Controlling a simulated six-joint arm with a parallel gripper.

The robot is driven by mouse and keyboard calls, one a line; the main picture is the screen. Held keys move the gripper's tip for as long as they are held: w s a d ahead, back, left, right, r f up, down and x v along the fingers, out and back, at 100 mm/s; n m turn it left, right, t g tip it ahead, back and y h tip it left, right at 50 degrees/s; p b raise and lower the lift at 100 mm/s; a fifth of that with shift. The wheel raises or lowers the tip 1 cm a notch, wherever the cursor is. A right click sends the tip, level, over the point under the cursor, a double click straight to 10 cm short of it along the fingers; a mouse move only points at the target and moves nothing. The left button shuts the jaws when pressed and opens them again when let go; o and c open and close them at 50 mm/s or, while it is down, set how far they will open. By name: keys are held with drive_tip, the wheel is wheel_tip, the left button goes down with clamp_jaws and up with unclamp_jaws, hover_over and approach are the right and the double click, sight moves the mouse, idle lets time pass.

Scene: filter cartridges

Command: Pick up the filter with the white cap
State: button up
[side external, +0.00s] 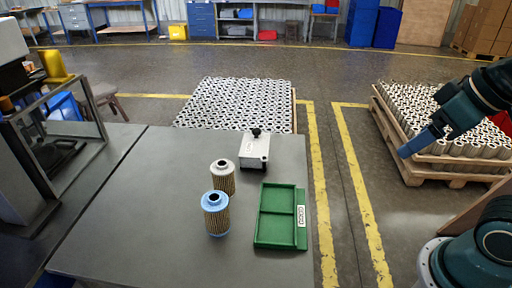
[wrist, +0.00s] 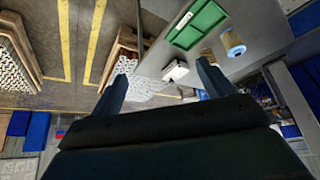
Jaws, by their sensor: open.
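The filter with the white cap (side external: 223,179) stands upright on the grey table, a pleated tan cylinder with a dark hole in its top. A filter with a blue cap (side external: 215,216) stands just in front of it; it also shows in the wrist view (wrist: 232,44). I cannot make out the white-capped filter clearly in the wrist view, near the right finger. My gripper (side external: 404,152) is high at the right, beyond the table edge and far from both filters. In the wrist view my gripper (wrist: 165,72) has its fingers wide apart with nothing held between them.
A green two-compartment tray (side external: 276,212) lies empty right of the filters. A white box with a black knob (side external: 254,152) stands behind them. A metal frame machine (side external: 60,128) stands at the table's left. Pallets of parts (side external: 440,125) are on the floor. The table's left front is clear.

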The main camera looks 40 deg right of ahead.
drive_tip(key=w+a+r+n+g, duration=0.15)
drive_tip(key=w+r+n, duration=0.25)
drive_tip(key=w, duration=0.5)
drive_tip(key=n+g, duration=0.4)
drive_tip(key=n, duration=1)
hover_over(222, 163)
drive_tip(key=f, duration=1.5)
drive_tip(key=shift+s+d, duration=0.2)
drive_tip(key=shift+d, duration=0.05)
drive_tip(key=shift+w+a+f, duration=0.15)
drive_tip(key=shift+a+f, duration=0.05)
drive_tip(key=shift+f, duration=4.45)
drive_tip(key=shift+f, duration=0.1)
